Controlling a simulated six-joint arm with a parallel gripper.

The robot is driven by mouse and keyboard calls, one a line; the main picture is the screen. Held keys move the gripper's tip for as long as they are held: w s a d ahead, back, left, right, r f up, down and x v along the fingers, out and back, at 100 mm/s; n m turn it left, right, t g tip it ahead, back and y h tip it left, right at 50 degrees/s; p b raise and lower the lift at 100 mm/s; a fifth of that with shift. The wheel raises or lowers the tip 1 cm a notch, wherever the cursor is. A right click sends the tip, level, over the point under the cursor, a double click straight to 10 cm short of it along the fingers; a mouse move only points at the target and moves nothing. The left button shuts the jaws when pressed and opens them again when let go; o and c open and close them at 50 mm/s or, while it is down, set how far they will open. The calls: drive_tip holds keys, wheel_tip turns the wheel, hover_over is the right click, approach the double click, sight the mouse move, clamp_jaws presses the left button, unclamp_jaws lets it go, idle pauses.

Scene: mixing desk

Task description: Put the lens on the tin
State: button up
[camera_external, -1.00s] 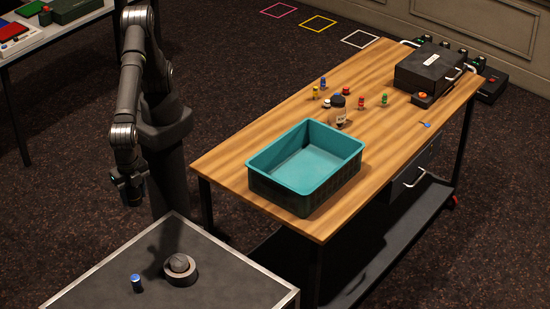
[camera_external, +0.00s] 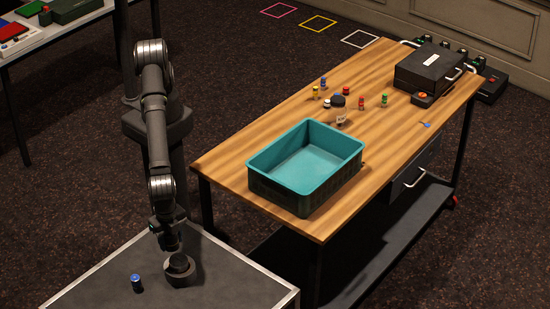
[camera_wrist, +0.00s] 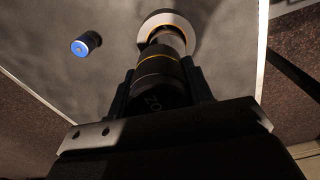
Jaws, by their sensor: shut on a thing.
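My gripper (camera_external: 171,241) is low over the grey table at the front. In the wrist view its fingers (camera_wrist: 159,84) are shut on the lens (camera_wrist: 156,68), a black cylinder with a thin yellow band and pale lettering. The lens points down at a round, pale-rimmed thing (camera_wrist: 193,31), which also shows in the outside view (camera_external: 183,278). A paler cylindrical part shows between the lens and that rim. I take this round thing to be the tin, but cannot be sure. Whether the lens touches it is hidden.
A small blue-topped cylinder (camera_external: 137,283) stands to the left on the grey table (camera_external: 230,290); it also shows in the wrist view (camera_wrist: 86,43). A wooden desk (camera_external: 215,160) holds a teal bin (camera_external: 350,148), a dark bottle (camera_external: 339,112) and several small coloured vials. The grey table is otherwise clear.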

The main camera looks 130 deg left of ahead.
sight(177, 249)
drive_tip(key=shift+w+a+f, duration=0.3)
drive_tip(key=shift+w+f, duration=0.2)
drive_tip(key=shift+w, duration=0.3)
drive_tip(key=shift+f, duration=2)
drive_tip(key=o, duration=1.2)
drive_tip(key=shift+f, duration=0.15)
wheel_tip(177, 249, up, 12)
drive_tip(key=shift+r, duration=0.15)
drive_tip(key=shift+f, duration=4.3)
